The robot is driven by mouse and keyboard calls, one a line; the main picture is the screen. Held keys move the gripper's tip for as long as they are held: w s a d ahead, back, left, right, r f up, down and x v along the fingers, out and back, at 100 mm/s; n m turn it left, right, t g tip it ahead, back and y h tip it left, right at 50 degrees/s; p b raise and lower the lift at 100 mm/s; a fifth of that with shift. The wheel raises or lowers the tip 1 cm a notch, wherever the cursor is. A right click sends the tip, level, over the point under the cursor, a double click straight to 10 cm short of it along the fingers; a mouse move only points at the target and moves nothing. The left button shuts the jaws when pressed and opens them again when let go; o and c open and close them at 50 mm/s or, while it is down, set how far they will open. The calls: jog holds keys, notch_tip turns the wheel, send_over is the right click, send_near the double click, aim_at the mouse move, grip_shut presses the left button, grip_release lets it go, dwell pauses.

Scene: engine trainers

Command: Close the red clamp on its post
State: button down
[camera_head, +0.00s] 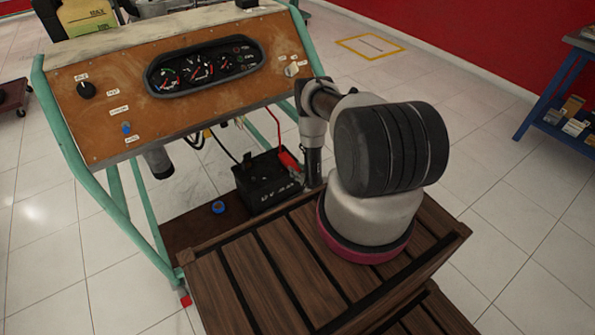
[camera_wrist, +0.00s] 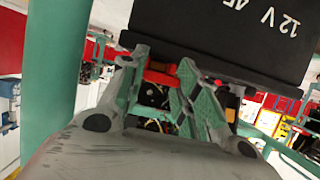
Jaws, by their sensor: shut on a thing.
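The red clamp (camera_head: 288,160) is at the back right of the black battery (camera_head: 268,183), at the end of a red cable (camera_head: 277,127). In the wrist view, the battery (camera_wrist: 215,30) fills the top right, its lettering upside down. My gripper (camera_wrist: 160,70) has its two fingers on either side of the red clamp (camera_wrist: 160,78) and is shut on it, close to the battery. In the head view my arm hides most of the gripper. I cannot tell whether the clamp sits around its post, which is hidden.
The battery stands on a shelf beneath the wooden instrument panel (camera_head: 130,100), which has a green tube frame (camera_head: 75,160). A slatted wooden surface (camera_head: 240,290) fills the foreground. A blue rack (camera_head: 550,90) stands far right.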

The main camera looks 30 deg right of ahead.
jog(key=shift+s+f, duration=0.3)
jog(key=c, duration=1.3)
grip_release()
jog(key=shift+o, duration=1.3)
jog(key=shift+w, duration=0.1)
jog(key=shift+w+r, duration=0.1)
jog(key=v, duration=1.2)
